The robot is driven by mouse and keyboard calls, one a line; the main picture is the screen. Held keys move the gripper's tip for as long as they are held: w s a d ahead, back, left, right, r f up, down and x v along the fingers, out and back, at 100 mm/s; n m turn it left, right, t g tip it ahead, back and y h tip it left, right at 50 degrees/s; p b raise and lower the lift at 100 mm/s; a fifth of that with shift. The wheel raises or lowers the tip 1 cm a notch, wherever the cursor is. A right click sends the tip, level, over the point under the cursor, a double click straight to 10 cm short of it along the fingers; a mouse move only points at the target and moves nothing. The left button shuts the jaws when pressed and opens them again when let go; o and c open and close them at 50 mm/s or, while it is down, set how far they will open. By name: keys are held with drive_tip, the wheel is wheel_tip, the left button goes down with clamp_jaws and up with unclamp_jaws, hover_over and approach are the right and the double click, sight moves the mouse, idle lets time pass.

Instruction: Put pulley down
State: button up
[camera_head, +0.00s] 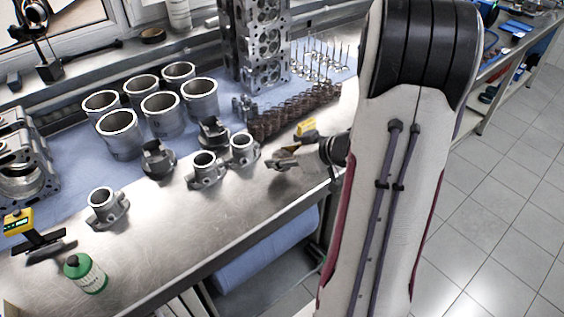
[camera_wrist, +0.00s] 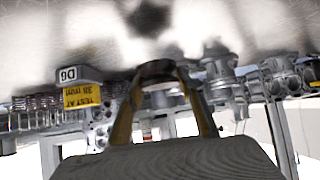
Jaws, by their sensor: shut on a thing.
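My gripper (camera_head: 306,159) is low over the bare metal bench top near its front right edge, partly hidden behind my own arm in the head view. It is shut on a small grey metal part (camera_head: 284,163), which I take to be the pulley; its shape is mostly hidden. In the wrist view, the fingers of my gripper (camera_wrist: 163,82) form an arch pointing at the bench. I cannot tell whether the part touches the bench.
Flanged cylinders (camera_head: 242,151) stand left of my gripper. A yellow-labelled block (camera_head: 306,128) and a row of brown springs (camera_head: 275,121) are just behind it. Larger liners (camera_head: 121,136) stand further left. A green bottle (camera_head: 86,272) is front left. The bench front is clear between.

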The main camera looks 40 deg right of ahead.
sight(282, 156)
drive_tip(key=shift+r, duration=3.3)
drive_tip(key=shift+r, duration=0.15)
drive_tip(key=shift+r, duration=2.5)
drive_tip(key=w+a+r+n+g+y, duration=0.1)
drive_tip(key=w+a+n+y, duration=0.1)
drive_tip(key=w+a, duration=0.75)
drive_tip(key=w+a+n+g+y, duration=0.1)
drive_tip(key=w+a+n+y, duration=0.15)
drive_tip(key=w+a, duration=0.65)
drive_tip(key=w+a+f+n+g+y, duration=0.1)
drive_tip(key=w+a+n, duration=0.1)
drive_tip(key=w+a, duration=0.8)
drive_tip(key=w+a+f+n+g+y, duration=0.1)
drive_tip(key=w+a+n, duration=0.15)
drive_tip(key=a, duration=1.35)
drive_tip(key=shift+w+d+f, duration=0.15)
drive_tip(key=shift+w+f, duration=0.1)
drive_tip(key=shift+f, duration=0.75)
drive_tip(key=shift+w+d+f, duration=0.1)
drive_tip(key=shift+w+f, duration=0.1)
drive_tip(key=shift+f, duration=0.75)
